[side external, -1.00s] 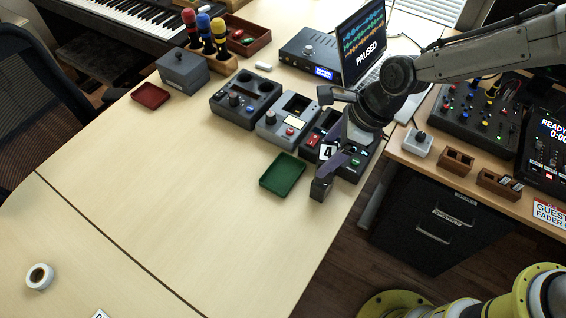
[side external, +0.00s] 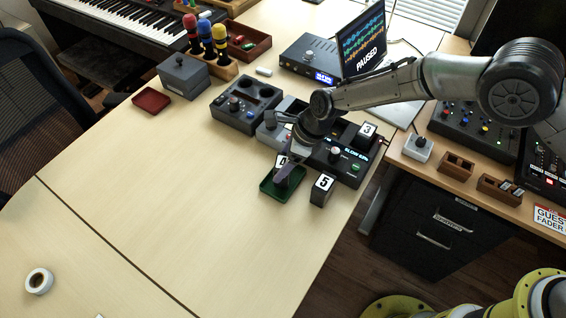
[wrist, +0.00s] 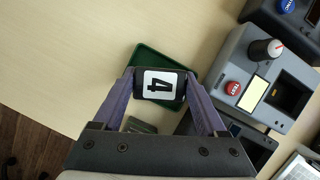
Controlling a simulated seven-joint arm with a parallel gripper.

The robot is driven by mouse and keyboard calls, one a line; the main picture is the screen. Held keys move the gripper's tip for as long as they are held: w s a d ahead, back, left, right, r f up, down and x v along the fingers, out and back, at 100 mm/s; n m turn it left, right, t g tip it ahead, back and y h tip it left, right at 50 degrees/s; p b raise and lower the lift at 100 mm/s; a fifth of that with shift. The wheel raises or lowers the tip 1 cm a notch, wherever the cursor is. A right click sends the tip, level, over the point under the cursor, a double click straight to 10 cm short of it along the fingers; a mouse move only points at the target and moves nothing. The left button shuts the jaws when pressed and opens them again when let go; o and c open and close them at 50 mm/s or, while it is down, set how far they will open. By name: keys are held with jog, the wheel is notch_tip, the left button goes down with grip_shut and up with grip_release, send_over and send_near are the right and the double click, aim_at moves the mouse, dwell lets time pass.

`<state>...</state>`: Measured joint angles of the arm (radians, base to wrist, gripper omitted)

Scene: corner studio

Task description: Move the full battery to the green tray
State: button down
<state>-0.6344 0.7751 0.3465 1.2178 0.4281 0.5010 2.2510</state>
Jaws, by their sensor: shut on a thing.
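My gripper (wrist: 160,88) is shut on a dark battery with a white label marked 4 (wrist: 158,85). In the side view this battery (side external: 281,163) is at the green tray (side external: 270,193), over or inside its upper part; I cannot tell whether it touches the tray floor. The wrist view shows the green tray (wrist: 147,52) behind the battery. A battery marked 5 (side external: 322,189) stands on the table just right of the tray. A battery marked 3 (side external: 366,132) sits in the dark device (side external: 345,165) with a lit display.
A grey device with a red button (wrist: 233,88) and another dark device (side external: 246,103) stand close behind. A red tray (side external: 151,100) and a grey box (side external: 183,74) are at the back left.

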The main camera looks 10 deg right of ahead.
jog(key=shift+f, duration=0.4)
jog(key=shift+f, duration=0.15)
grip_release()
jog(key=shift+f, duration=0.1)
jog(key=v, duration=1.2)
jog(key=shift+r, duration=0.2)
jog(key=s+d+r+n+t+h, duration=0.1)
jog(key=s+d+r+n, duration=0.45)
jog(key=d+r, duration=0.45)
jog(key=s+d+r+n+t, duration=0.1)
jog(key=s+d+r+n, duration=0.3)
jog(key=d+r+n, duration=0.55)
jog(key=s+d+f+n+t+h, duration=0.1)
jog(key=s+d+n, duration=0.6)
jog(key=s+d, duration=0.9)
jog(key=s+f+h, duration=0.1)
jog(key=s+h, duration=0.1)
jog(key=shift+s+f+t, duration=0.35)
jog(key=shift+s+t, duration=0.05)
